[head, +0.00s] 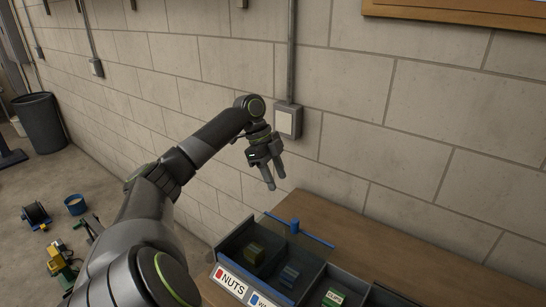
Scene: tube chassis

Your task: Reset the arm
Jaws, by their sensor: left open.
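My left arm comes in from the lower left and reaches up and to the right across the head view. My left gripper (274,179) hangs at its end with the fingers pointing down. The fingers are apart and nothing is between them. It is above the back of the wooden bench, in front of the block wall. My right gripper is not in this view.
Dark bins (259,232) stand on the wooden bench (352,228) below the gripper; one label reads NUTS. A grey electrical box (287,122) is on the wall behind the gripper.

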